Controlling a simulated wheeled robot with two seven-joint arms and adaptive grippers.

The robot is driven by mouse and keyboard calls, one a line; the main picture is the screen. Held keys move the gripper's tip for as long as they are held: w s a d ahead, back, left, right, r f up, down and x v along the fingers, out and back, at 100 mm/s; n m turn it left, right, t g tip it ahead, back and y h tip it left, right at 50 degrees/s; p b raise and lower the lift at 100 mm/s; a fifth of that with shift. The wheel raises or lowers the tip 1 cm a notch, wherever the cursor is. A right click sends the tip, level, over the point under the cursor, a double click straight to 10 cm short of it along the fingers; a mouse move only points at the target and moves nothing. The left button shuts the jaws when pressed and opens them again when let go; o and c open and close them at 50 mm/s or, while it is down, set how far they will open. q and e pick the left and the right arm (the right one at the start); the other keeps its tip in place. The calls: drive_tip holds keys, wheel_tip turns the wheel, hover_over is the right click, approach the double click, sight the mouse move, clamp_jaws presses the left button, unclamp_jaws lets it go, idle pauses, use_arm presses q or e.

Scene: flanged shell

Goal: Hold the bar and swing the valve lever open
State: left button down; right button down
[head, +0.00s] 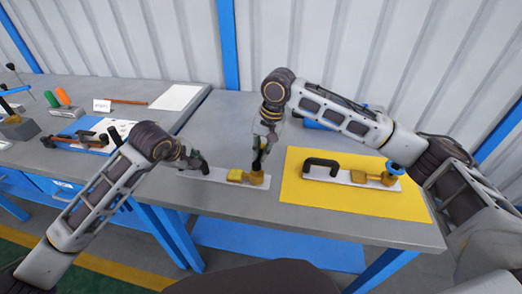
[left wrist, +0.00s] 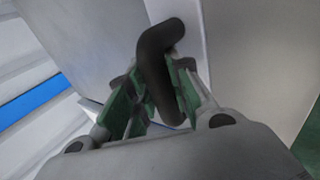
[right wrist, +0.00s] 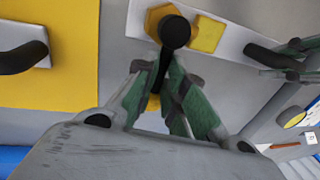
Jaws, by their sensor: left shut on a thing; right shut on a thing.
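The white plate (head: 222,180) lies on the grey bench. It carries a black bar (left wrist: 155,70) at its left end and a brass valve (head: 256,179) with a yellow block (head: 237,175) at its right end. My left gripper (head: 195,162) is shut on the bar, its green fingers on either side of it in the left wrist view. My right gripper (head: 262,146) is shut on the black valve lever (right wrist: 174,32) above the valve. The lever's round end shows beyond the fingertips in the right wrist view; its lower part is partly hidden between the fingers.
To the right, a yellow mat (head: 300,191) holds a similar plate with a black bar (head: 322,164) and brass valve with a blue-topped part (head: 393,167). Tools, a blue board and a white sheet (head: 177,97) lie on the bench at left. The corrugated wall stands behind.

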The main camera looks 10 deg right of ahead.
drive_tip(key=shift+d, duration=0.2)
drive_tip(key=m, duration=0.2)
drive_tip(key=d+m, duration=0.1)
drive_tip(key=shift+s+d+m+t, duration=0.1)
drive_tip(key=shift+s+m+t, duration=0.3)
drive_tip(key=m, duration=0.1)
drive_tip(key=s+m, duration=0.1)
drive_tip(key=m, duration=0.1)
drive_tip(key=d+m+h, duration=0.1)
drive_tip(key=shift+s+m, duration=0.3)
drive_tip(key=shift+s, duration=0.1)
drive_tip(key=s+m, duration=0.1)
drive_tip(key=m, duration=0.1)
drive_tip(key=m+h, duration=0.1)
drive_tip(key=m, duration=0.1)
drive_tip(key=shift+s+d+t, duration=0.1)
drive_tip(key=shift+s+t, duration=0.2)
drive_tip(key=shift+s, duration=0.1)
drive_tip(key=shift+s+r+m+h, duration=0.15)
drive_tip(key=shift+s+m, duration=0.2)
drive_tip(key=shift+m, duration=0.6)
drive_tip(key=shift+s+f+m+h, duration=0.15)
drive_tip(key=shift+s+m, duration=0.2)
drive_tip(key=shift+m, duration=0.6)
drive_tip(key=shift+s, duration=0.1)
drive_tip(key=c, duration=1.5)
unclamp_jaws()
drive_tip(key=shift+a, duration=0.2)
